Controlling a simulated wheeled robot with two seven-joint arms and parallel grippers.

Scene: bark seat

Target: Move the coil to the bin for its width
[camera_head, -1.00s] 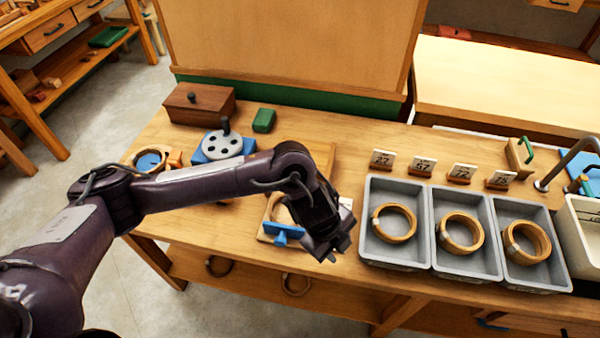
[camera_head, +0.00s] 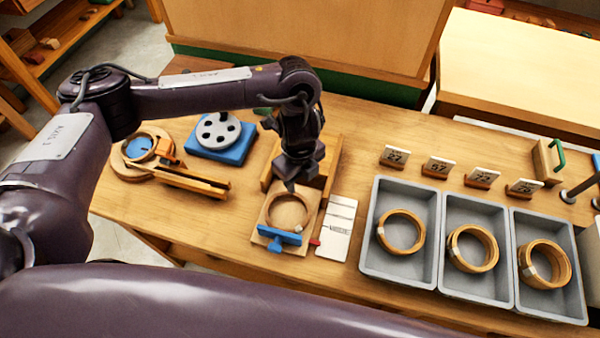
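A thin wooden coil (camera_head: 287,210) lies in the wooden fixture with a blue clamp (camera_head: 278,238) on the bench. My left gripper (camera_head: 290,184) points down just above the far edge of this coil; its fingers are small and dark, so I cannot tell whether they are open or touching it. Three grey bins stand at the right: the left bin (camera_head: 368,262) holds a thin coil (camera_head: 401,232), the middle bin (camera_head: 447,280) a wider coil (camera_head: 473,248), and the right bin (camera_head: 522,296) the widest coil (camera_head: 545,264). My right gripper is not in view.
A white scale card (camera_head: 338,228) lies right of the fixture. A blue block with a grey disc (camera_head: 218,132) and a round wooden jig (camera_head: 140,148) stand at the left.

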